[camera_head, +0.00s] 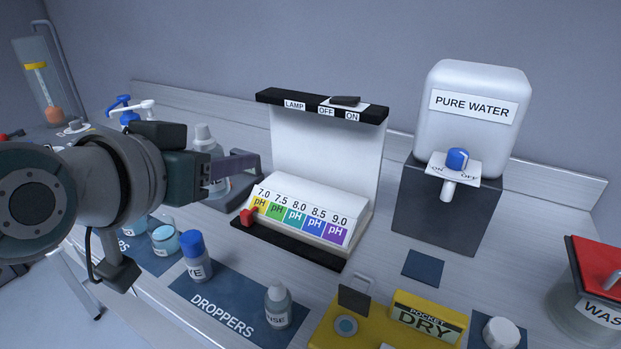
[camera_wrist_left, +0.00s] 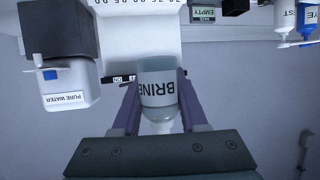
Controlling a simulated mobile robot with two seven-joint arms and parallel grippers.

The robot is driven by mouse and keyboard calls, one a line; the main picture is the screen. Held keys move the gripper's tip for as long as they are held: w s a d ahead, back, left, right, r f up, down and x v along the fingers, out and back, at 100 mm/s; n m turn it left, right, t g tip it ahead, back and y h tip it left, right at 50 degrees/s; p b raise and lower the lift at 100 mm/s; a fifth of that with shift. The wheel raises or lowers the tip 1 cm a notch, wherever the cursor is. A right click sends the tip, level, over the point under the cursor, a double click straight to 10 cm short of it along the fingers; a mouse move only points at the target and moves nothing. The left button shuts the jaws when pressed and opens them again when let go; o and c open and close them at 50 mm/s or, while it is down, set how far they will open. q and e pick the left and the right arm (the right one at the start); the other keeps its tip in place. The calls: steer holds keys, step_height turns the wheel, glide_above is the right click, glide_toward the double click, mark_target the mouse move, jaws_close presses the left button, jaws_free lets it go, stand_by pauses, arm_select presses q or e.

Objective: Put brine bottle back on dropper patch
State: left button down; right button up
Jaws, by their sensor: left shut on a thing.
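My left gripper (camera_head: 240,165) comes in from the left and is shut on the brine bottle (camera_wrist_left: 158,83), whose label reads upside down between the fingers in the left wrist view. In the head view the bottle's pale cap and shoulder (camera_head: 204,134) show behind the gripper, cap up; the gripper hides much of it. The blue dropper patch (camera_head: 222,316), marked DROPPERS, lies in front, below and right of the gripper. A blue-capped bottle (camera_head: 195,260) stands at its left and a grey rinse bottle (camera_head: 278,306) at its right. My right gripper is not in view.
A lamp stand with a pH colour scale (camera_head: 300,215) stands right of the gripper. Behind right is the pure water tank (camera_head: 472,140). A yellow pocket meter (camera_head: 425,318) lies right of the patch. Bare patch shows between the two bottles.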

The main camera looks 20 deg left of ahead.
arm_select(q)
steer(key=b, duration=0.4)
glide_above(246, 283)
step_height(246, 283, down, 15)
steer(key=shift+r, duration=0.15)
steer(key=shift+f+b, duration=0.7)
steer(key=shift+f, duration=1.3)
steer(key=shift+c, duration=2.2)
jaws_free()
steer(key=shift+f, duration=0.15)
steer(key=shift+r, duration=0.3)
steer(key=s+d+r+m+g, duration=0.1)
steer(key=s+d+r+g, duration=0.1)
steer(key=s, duration=0.5)
steer(key=s+d+r+m+g+h+p, duration=0.1)
steer(key=s+d+r+g, duration=0.1)
steer(key=s+g, duration=0.2)
steer(key=s+d+r+m+g+p, duration=0.1)
steer(key=s+d+r+g, duration=0.1)
steer(key=s, duration=0.8)
steer(key=shift+d+g+h, duration=0.3)
steer(key=shift+g+h, duration=0.1)
steer(key=shift+g, duration=0.5)
